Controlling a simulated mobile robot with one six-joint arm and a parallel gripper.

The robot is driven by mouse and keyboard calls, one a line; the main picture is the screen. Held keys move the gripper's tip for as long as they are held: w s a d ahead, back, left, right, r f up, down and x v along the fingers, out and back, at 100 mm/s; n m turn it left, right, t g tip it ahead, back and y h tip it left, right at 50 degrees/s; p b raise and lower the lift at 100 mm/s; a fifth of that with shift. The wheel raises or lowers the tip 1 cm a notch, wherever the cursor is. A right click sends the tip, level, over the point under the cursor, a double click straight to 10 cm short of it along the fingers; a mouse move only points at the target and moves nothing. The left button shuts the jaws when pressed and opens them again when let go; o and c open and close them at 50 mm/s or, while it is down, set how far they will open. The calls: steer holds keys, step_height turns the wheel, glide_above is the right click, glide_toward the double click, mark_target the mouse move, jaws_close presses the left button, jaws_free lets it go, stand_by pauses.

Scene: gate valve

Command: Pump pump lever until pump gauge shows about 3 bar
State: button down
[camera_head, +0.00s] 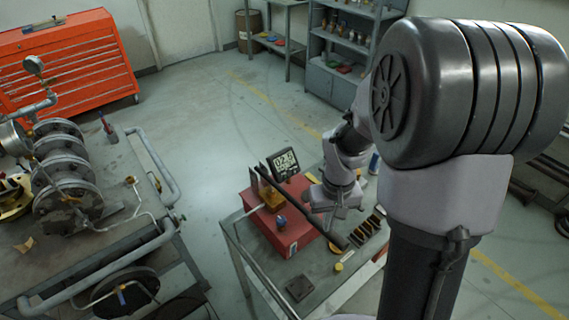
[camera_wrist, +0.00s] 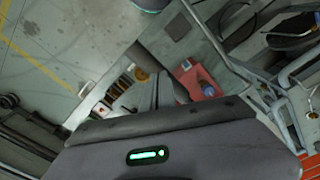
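The red pump (camera_head: 285,218) stands on a grey metal cart. Its pump gauge (camera_head: 285,162) is a dark digital display at the back; the digits look like 02.0 or 0.20, too small to be sure. The pump lever (camera_head: 300,213) is a long dark bar slanting across the pump top toward the lower right. My gripper (camera_head: 330,208) is beside the lever's middle to outer part; I cannot tell whether it touches it. In the wrist view, part of the red pump (camera_wrist: 200,82) shows beyond my gripper (camera_wrist: 165,92), whose fingertips are unclear.
The cart top (camera_head: 325,278) also holds a dark block (camera_head: 299,288), a tray of small tools (camera_head: 366,230) and a yellow roll. A bench with flanged valve parts (camera_head: 65,185) stands left. A red tool chest (camera_head: 70,62) and shelves (camera_head: 350,45) stand behind. Floor between is clear.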

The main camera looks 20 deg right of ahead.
steer(key=shift+f+b, duration=0.55)
steer(key=shift+f, duration=0.3)
steer(key=shift+r, duration=0.1)
step_height(320, 180, up, 5)
steer(key=p, duration=0.4)
steer(key=shift+r, duration=0.1)
steer(key=shift+f, duration=0.55)
steer(key=shift+r, duration=0.55)
steer(key=shift+p, duration=0.3)
stand_by(0.3)
